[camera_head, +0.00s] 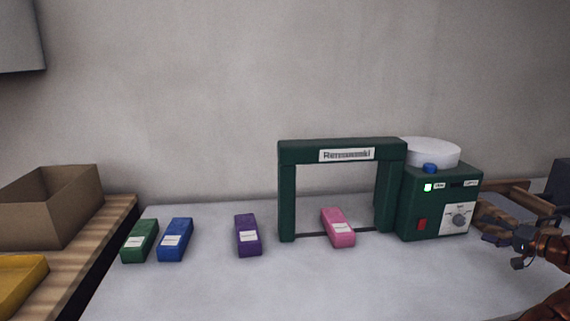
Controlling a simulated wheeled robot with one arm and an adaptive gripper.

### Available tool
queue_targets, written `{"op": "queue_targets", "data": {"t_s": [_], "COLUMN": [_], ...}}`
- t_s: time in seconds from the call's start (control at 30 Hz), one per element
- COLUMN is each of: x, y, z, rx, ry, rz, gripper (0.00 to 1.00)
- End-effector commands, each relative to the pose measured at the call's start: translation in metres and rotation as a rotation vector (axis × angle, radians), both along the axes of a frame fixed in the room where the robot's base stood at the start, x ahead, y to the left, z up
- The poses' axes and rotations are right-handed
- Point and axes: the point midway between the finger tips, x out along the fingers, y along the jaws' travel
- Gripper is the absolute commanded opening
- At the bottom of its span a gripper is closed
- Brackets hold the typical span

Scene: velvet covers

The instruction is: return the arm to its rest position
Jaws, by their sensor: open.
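My gripper (519,239) is at the right edge of the head view, with my orange-brown arm behind it at the lower right. Its fingers are dark and spread apart, and I see nothing between them. It is in front of some wooden pieces (532,190) and to the right of the green machine. Part of my arm is cut off by the picture's edge.
A green arch (341,151) joins a machine (440,205) with a white round top. A pink block (338,228) lies under the arch. Purple (247,235), blue (175,239) and green (140,240) blocks lie left. A cardboard box (50,208) and yellow tray (20,283) stand far left.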

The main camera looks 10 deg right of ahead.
Motion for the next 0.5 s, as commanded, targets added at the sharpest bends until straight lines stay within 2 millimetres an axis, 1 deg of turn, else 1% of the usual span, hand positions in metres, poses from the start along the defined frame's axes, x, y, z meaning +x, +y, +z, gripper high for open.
{"op": "queue_targets", "data": {"t_s": [0.03, 0.1, 0.17, 0.27, 0.3, 0.37, 0.4, 0.47, 0.5], "x": [0.009, 0.020, 0.030, 0.046, 0.053, 0.060, 0.064, 0.068, 0.070], "y": [0.013, 0.033, 0.053, 0.092, 0.110, 0.137, 0.155, 0.182, 0.201], "z": [0.006, 0.014, 0.018, 0.030, 0.033, 0.040, 0.043, 0.048, 0.052], "rx": [0.011, 0.029, 0.048, 0.072, 0.083, 0.092, 0.100, 0.106, 0.106], "ry": [0.006, 0.018, 0.035, 0.067, 0.084, 0.107, 0.126, 0.154, 0.172], "rz": [0.020, 0.050, 0.078, 0.133, 0.158, 0.196, 0.222, 0.260, 0.286], "gripper": [0.64, 0.64, 0.64, 0.64, 0.64, 0.64, 0.64, 0.64, 0.64]}}
